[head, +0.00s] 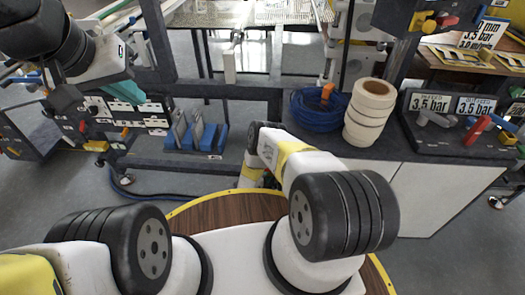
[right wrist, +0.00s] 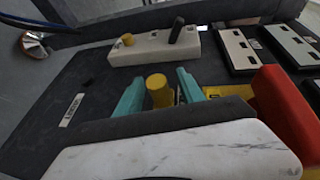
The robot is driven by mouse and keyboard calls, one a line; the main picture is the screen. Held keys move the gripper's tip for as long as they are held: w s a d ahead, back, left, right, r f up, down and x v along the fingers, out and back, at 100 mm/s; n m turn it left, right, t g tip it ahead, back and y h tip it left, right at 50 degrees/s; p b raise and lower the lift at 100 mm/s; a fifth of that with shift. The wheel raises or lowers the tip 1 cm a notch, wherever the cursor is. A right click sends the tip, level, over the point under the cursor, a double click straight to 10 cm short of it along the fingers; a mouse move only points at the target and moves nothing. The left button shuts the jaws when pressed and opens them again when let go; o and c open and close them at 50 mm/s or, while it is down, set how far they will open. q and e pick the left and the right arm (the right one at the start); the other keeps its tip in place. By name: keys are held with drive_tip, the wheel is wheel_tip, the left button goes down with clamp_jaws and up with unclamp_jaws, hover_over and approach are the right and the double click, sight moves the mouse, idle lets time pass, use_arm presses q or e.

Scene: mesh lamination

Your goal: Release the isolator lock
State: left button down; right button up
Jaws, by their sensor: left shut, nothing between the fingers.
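My left gripper (head: 125,88) is at the upper left in the head view, its teal fingers shut and empty above a low rack of white plates. In the right wrist view, my right gripper (right wrist: 160,84) has its two teal fingers apart, one on each side of a yellow cylindrical knob (right wrist: 158,92). I cannot tell whether either finger touches the knob. A white block (right wrist: 152,48) with a small yellow button and a black lever lies beyond it on a dark panel. I cannot tell which part is the isolator lock. The right gripper is not visible in the head view.
A red block (right wrist: 288,105) stands close to the right of the fingers. In the head view, a blue cable coil (head: 318,112) and stacked cream rolls (head: 369,112) stand on a dark bench.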

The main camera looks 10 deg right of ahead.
drive_tip(key=shift+s, duration=0.1)
drive_tip(key=v, duration=0.7)
drive_tip(key=shift+s+a, duration=0.25)
idle(0.4)
